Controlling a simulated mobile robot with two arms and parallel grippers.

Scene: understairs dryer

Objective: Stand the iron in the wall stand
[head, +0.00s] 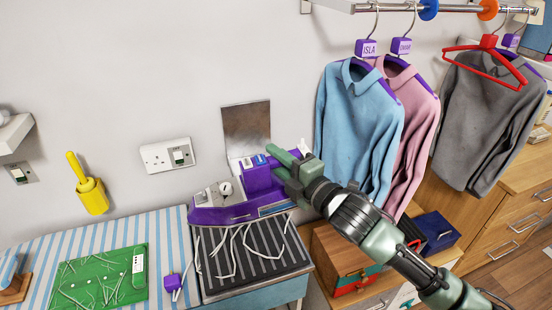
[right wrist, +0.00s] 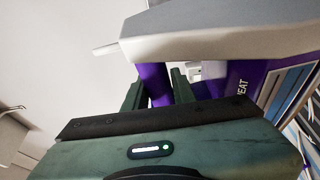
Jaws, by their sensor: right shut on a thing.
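The purple iron (head: 240,213), with a grey panel and a round dial, is in my right gripper (head: 279,168). In the right wrist view a purple bar of the iron (right wrist: 156,86) sits between the green fingers. In the head view the iron is above the back of a dark ribbed mat (head: 255,262); I cannot tell whether it touches it. The wall stand appears to be the metal plate (head: 246,126) on the wall, just behind the iron; its lower part is hidden by the iron and gripper. My left gripper is not in view.
A wall socket (head: 168,155) and yellow holder (head: 92,196) are left. Hanging shirts (head: 358,125) and a wooden box (head: 340,252) are right. A green board (head: 100,277) lies on the striped cover.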

